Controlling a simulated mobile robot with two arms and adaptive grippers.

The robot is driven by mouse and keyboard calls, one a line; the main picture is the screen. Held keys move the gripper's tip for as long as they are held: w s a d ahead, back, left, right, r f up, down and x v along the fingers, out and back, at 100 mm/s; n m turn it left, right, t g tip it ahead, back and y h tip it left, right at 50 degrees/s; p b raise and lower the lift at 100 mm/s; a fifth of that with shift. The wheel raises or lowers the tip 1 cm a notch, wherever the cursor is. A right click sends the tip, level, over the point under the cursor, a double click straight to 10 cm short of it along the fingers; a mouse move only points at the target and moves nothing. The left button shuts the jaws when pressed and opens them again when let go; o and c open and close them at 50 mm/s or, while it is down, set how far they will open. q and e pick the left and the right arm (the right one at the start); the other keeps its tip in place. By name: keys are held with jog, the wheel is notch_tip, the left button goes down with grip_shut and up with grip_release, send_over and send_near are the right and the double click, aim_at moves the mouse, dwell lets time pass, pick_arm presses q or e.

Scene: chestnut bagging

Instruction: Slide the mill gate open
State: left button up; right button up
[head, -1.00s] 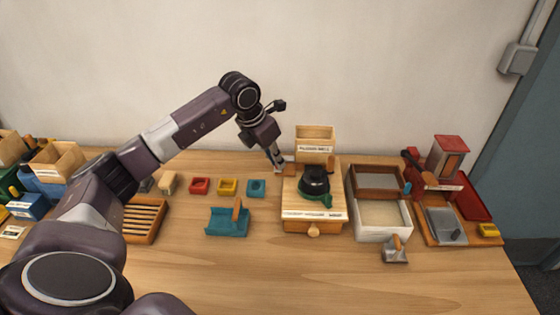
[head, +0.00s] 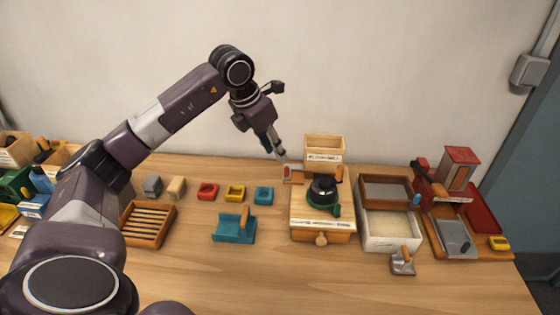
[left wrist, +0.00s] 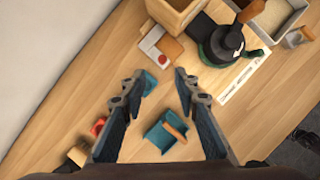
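The mill (head: 320,224) is a light wooden box with a black domed top and green crank, behind the middle of the table. A small pale plate with a red mark and wooden end (head: 293,174), apparently the gate, is at its back left; it also shows in the left wrist view (left wrist: 153,46). My left gripper (head: 275,150) is just above and left of that plate, apart from it. In the left wrist view its two fingers (left wrist: 158,80) are spread with nothing between them. My right gripper is not in view.
An open wooden bin (head: 324,143) stands behind the mill. A two-part tray (head: 388,244) is to its right. A teal holder (head: 232,236) and small red, yellow and teal trays lie to its left. The front table (head: 330,280) is clear.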

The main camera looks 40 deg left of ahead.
pick_arm(q)
jog(key=v, duration=0.3)
jog(key=shift+s+r, duration=0.15)
jog(key=shift+r, duration=0.1)
